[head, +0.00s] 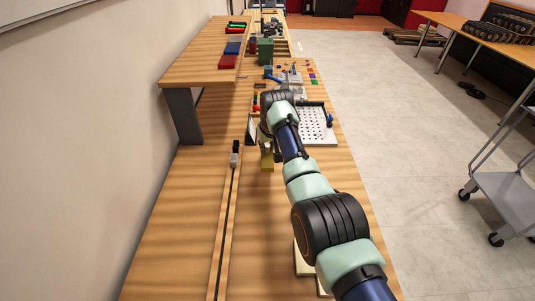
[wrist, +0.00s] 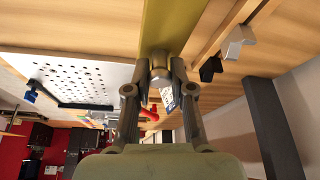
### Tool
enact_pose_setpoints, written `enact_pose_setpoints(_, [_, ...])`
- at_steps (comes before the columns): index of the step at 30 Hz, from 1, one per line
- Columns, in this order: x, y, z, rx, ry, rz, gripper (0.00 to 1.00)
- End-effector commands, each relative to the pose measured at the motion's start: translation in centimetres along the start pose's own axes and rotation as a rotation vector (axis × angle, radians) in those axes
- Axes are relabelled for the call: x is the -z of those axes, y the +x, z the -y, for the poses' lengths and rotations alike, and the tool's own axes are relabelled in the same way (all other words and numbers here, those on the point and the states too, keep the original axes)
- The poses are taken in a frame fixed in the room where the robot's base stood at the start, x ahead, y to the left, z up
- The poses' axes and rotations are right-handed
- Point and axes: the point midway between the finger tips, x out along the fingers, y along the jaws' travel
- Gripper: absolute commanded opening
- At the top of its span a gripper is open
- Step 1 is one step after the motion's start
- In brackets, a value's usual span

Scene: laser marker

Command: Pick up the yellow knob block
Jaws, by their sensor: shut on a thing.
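The yellow knob block (head: 267,161) shows below the end of my arm in the head view, partly hidden by the wrist. In the wrist view its olive-yellow body (wrist: 171,26) runs up to the top edge, with a round grey metal knob (wrist: 160,68) on it. My gripper (wrist: 160,82) has its two fingers closed on either side of that knob. I cannot tell whether the block rests on the bench or hangs just above it.
A thin dark rail (head: 228,220) runs along the bench at left. A raised wooden shelf (head: 195,62) stands at back left. The near bench left of my arm is mostly clear.

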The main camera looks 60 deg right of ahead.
Motion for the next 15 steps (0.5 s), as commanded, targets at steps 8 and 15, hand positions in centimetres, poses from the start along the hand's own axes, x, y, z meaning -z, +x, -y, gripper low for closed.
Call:
enact_pose_setpoints(8, [3.9, -9.1, 0.0, 0.0, 0.0, -0.003, 0.0])
enact_pose_setpoints(15, [5.3, -12.6, 0.0, 0.0, 0.0, -0.001, 0.0])
